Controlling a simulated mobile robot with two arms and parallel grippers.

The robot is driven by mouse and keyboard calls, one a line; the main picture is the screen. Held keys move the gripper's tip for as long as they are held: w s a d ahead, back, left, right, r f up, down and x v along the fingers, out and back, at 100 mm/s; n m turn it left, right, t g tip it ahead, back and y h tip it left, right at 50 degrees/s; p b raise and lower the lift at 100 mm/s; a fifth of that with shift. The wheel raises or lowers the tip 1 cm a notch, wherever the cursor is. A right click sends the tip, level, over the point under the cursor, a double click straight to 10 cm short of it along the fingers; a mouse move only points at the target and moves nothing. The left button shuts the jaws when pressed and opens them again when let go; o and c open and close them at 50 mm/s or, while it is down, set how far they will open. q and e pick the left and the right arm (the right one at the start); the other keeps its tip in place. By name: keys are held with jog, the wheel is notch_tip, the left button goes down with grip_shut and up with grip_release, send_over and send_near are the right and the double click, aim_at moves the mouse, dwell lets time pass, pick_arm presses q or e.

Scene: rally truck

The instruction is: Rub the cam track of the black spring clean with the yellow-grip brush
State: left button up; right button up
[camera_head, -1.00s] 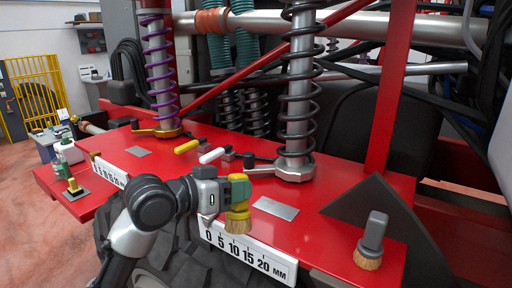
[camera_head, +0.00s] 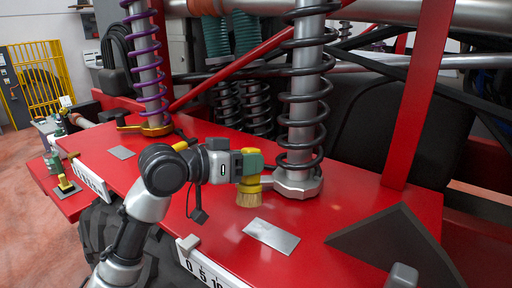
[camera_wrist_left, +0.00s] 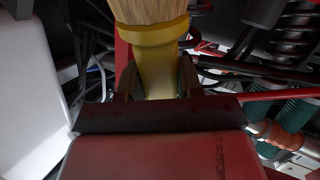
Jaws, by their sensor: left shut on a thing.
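The black spring (camera_head: 304,90) coils around a silver damper at the upper middle of the head view. A silver collar (camera_head: 300,185) is at its foot on the red deck; I take its surface to be the cam track. My left gripper (camera_head: 246,168) is shut on the yellow-grip brush (camera_head: 249,186), whose bristles point down just left of the collar. Whether they touch it I cannot tell. In the left wrist view the brush's yellow ferrule and bristles (camera_wrist_left: 150,12) show between the fingers (camera_wrist_left: 157,80).
A bare metal plate (camera_head: 271,235) lies on the red deck in front of the collar. A purple spring (camera_head: 148,60) with a gold collar (camera_head: 155,128) stands to the left. A red post (camera_head: 420,95) rises at right. A grey handle (camera_head: 402,277) shows at the bottom edge.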

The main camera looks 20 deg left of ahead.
aim_at(248, 181)
pick_arm(q)
jog(key=shift+w+f, duration=0.15)
jog(key=shift+w, duration=0.75)
jog(key=shift+s+r, duration=0.2)
jog(key=shift+s, duration=0.4)
jog(key=shift+s+r, duration=0.2)
jog(key=shift+s, duration=0.35)
jog(key=shift+w+f, duration=0.15)
jog(key=shift+f, duration=0.1)
jog(key=shift+w+f+b, duration=0.2)
jog(key=shift+f+b, duration=0.25)
jog(key=shift+f, duration=0.2)
jog(key=shift+w+f+b, duration=0.2)
jog(key=shift+f+b, duration=0.2)
jog(key=shift+f, duration=0.55)
jog(key=shift+s+f+b, duration=0.2)
jog(key=shift+f+b, duration=0.3)
pick_arm(e)
notch_tip(248, 181, down, 3)
jog(key=shift+a+r, duration=0.15)
pick_arm(q)
jog(key=shift+f, duration=0.25)
